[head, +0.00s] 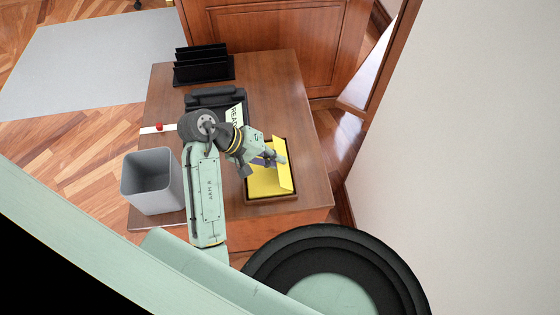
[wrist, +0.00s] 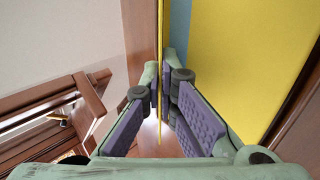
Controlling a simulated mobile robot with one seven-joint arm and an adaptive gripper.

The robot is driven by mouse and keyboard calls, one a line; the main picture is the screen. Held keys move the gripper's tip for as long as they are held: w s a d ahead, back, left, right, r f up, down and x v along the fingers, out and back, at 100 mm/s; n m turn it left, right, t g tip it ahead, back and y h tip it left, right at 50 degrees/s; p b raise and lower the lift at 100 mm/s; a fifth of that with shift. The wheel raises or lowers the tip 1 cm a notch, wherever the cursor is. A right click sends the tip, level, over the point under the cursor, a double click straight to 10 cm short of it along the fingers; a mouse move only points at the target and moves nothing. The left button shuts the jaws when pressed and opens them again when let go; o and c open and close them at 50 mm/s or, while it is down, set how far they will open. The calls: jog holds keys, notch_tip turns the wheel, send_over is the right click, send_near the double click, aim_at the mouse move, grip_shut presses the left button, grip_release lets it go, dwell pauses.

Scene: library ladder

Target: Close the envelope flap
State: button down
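The yellow envelope (head: 262,184) lies in a dark brown tray (head: 271,200) on the desk's right part. Its flap (head: 283,178) stands up along the envelope's right side. My gripper (head: 274,160) is at the flap with one finger on each side. In the wrist view the flap (wrist: 160,60) shows as a thin yellow edge between the fingertips (wrist: 160,78), and the fingers are close together on it. The envelope (wrist: 245,50) fills the right of that view, with a blue-grey strip beside the flap. My gripper hides part of the envelope in the head view.
A black file rack (head: 204,66), a black holder (head: 214,98) and a white lettered card (head: 234,116) are on the desk (head: 268,75). A pale wall (head: 470,130) rises at right.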

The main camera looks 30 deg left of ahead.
jog(key=shift+s+a+f+t+h+b, duration=0.15)
jog(key=shift+f+t+h+b, duration=0.25)
jog(key=shift+h, duration=0.3)
jog(key=shift+r, duration=0.15)
jog(key=c, duration=2.3)
grip_release()
jog(key=shift+a, duration=0.1)
jog(key=o, duration=0.4)
jog(key=shift+v, duration=4)
